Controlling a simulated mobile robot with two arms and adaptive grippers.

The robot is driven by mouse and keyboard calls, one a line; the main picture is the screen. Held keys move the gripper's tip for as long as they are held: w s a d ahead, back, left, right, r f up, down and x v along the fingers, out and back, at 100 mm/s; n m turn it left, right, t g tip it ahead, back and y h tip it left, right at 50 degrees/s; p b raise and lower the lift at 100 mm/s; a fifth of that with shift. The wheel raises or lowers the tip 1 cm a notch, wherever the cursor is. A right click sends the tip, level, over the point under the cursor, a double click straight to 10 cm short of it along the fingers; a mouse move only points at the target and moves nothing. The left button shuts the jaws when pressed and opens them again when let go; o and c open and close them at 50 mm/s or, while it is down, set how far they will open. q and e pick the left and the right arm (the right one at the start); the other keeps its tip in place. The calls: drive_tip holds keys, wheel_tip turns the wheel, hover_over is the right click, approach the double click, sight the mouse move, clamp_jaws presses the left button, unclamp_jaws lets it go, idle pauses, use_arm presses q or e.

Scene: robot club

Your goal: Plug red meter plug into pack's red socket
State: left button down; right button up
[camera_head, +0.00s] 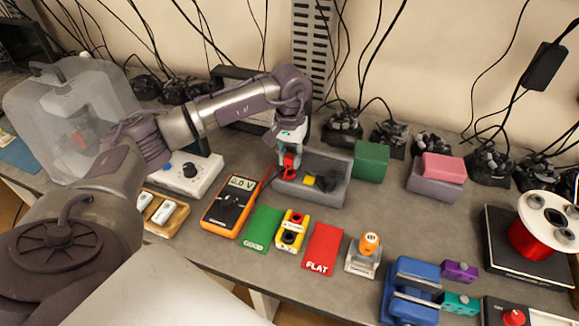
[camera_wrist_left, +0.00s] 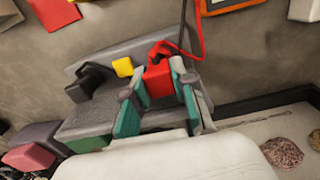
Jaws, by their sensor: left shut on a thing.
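The red meter plug (camera_head: 289,161) is between the fingertips of my left gripper (camera_head: 288,158), at the left end of the grey tray. In the left wrist view the red plug (camera_wrist_left: 158,80) sits between the teal fingers of my left gripper (camera_wrist_left: 158,95), which is shut on it. A red lead runs from the plug towards the orange meter (camera_head: 229,208), whose display reads 0.0 V. The yellow pack (camera_head: 281,243) stands nearer the front, with a red part and dark round openings on top. My right gripper is not in view.
The grey tray (camera_head: 330,196) holds a yellow block (camera_head: 308,181) and dark pieces. A green mat (camera_head: 263,228) and a red mat marked FLAT (camera_head: 321,249) flank the pack. A stamp-like orange-topped object (camera_head: 369,244) and a blue vise-like block (camera_head: 412,288) stand to the right.

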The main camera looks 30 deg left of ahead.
sight(290, 156)
use_arm(q)
drive_tip(key=shift+r+p, duration=0.55)
drive_tip(key=shift+r, duration=1)
